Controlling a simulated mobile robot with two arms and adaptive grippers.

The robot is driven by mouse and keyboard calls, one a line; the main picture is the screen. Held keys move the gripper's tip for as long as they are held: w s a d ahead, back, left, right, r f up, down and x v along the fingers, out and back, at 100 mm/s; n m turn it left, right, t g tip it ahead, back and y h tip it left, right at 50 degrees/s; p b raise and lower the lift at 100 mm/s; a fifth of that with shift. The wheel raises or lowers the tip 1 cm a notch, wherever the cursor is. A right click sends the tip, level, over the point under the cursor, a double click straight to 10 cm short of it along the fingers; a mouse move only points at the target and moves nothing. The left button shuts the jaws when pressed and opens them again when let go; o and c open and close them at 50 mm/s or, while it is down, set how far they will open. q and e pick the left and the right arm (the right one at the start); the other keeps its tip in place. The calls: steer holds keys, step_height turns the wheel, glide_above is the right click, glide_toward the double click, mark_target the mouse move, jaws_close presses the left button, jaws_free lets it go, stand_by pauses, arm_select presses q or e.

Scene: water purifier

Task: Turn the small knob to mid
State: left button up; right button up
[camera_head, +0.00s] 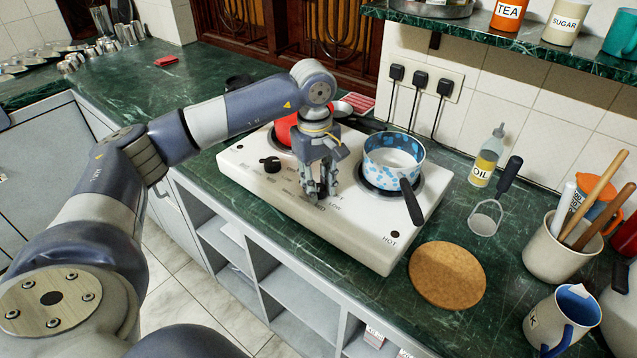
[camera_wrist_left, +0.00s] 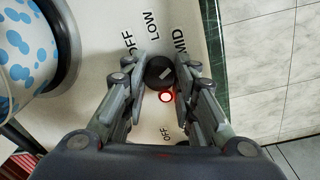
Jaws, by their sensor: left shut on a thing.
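My left gripper (camera_head: 321,192) points down at the front of the white hot plate (camera_head: 375,245). In the left wrist view its fingers stand on either side of a round black knob (camera_wrist_left: 160,70) and are shut on it. A pale stripe on the knob slants to the upper right. The printed words OFF, LOW and MID surround it, with MID at the upper right. A red-ringed light (camera_wrist_left: 166,97) is beside the knob. A second black knob (camera_head: 270,164) sits further left on the panel. My right gripper is not in view.
A blue-spotted pot (camera_head: 393,152) stands on the right burner, its dark handle (camera_head: 411,201) pointing forward. A red pot (camera_head: 286,129) is behind my arm. A cork mat (camera_head: 447,275), an oil bottle (camera_head: 486,157) and a utensil crock (camera_head: 555,250) are at right.

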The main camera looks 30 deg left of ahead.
arm_select(q)
steer(key=o, duration=1)
steer(key=shift+c, duration=0.2)
steer(key=shift+o, duration=0.6)
steer(key=shift+d, duration=0.1)
step_height(320, 180, up, 12)
steer(key=shift+s, duration=0.3)
